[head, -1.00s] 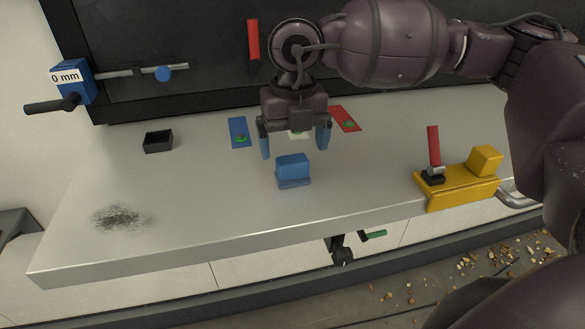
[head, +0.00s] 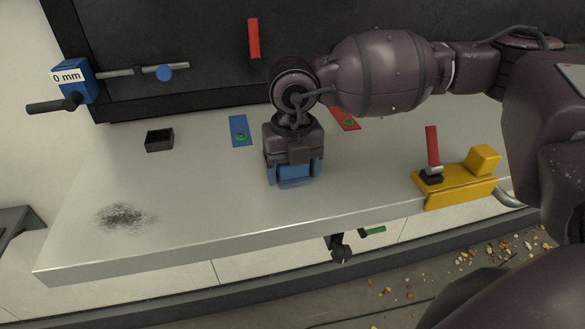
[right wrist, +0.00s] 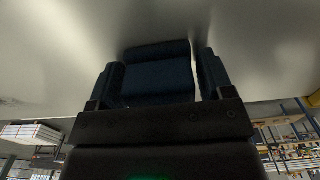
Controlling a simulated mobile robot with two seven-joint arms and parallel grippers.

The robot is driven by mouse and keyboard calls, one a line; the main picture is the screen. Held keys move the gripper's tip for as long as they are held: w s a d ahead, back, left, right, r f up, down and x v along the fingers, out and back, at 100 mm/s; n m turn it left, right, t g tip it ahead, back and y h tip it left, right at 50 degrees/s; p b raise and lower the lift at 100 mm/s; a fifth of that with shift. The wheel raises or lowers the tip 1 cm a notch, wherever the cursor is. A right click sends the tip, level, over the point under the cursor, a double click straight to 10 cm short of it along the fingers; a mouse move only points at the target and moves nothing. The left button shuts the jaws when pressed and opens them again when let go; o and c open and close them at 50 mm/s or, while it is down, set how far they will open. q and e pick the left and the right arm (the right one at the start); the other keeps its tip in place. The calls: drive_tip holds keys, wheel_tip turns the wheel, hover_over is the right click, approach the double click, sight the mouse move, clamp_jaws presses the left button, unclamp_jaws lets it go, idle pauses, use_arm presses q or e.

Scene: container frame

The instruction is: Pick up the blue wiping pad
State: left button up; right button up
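The blue wiping pad (head: 295,182) sits on the grey metal bench, its upper part hidden under my right gripper in the head view. My right gripper (head: 294,174) points down over it, one finger on each side. In the right wrist view the dark blue pad (right wrist: 158,75) lies between the two fingers (right wrist: 160,82). A thin bright gap shows between the pad and the right-hand finger; contact on the left-hand side is unclear. The gripper is open around the pad. My left gripper is not in view.
A dark smudge (head: 124,217) marks the bench (head: 200,215) at left. A small black box (head: 159,140), a blue plate (head: 239,131) and a red plate (head: 345,118) lie toward the back. A yellow block fixture with a red handle (head: 455,188) stands at right.

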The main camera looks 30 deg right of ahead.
drive_tip(key=c, duration=0.6)
wheel_tip(320, 180, up, 20)
drive_tip(key=b, duration=0.1)
drive_tip(key=shift+b, duration=0.35)
